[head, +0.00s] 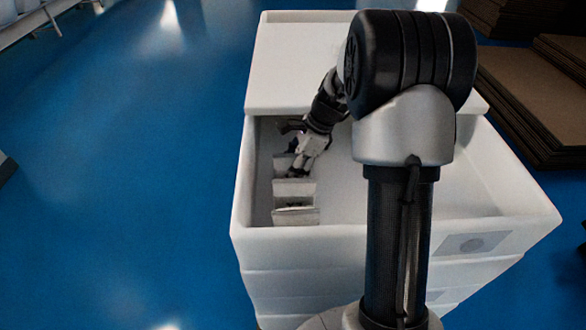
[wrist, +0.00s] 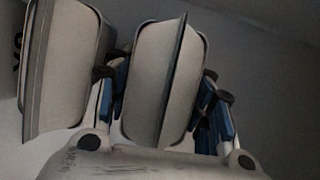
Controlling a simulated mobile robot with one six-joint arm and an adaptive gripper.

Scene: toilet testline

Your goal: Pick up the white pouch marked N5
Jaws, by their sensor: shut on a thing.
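My gripper (head: 298,170) reaches down into the white bin at its left side, among a row of white pouches. In the wrist view, my gripper (wrist: 160,84) has a blue-and-black finger on each side of one white pouch (wrist: 148,75) and is shut on it. That pouch stands on edge, with a seam ridge facing the camera. No N5 mark is readable on it. A second white pouch (wrist: 62,60) stands just left of it, outside the fingers, with a dark, unreadable mark at its left edge.
The white bin (head: 240,190) has raised walls and a white cover (head: 290,60) over its far part. More white pouches (head: 295,216) stand nearer along the left wall. The bin's middle floor looks clear. Brown flat boards (head: 540,105) are stacked at right.

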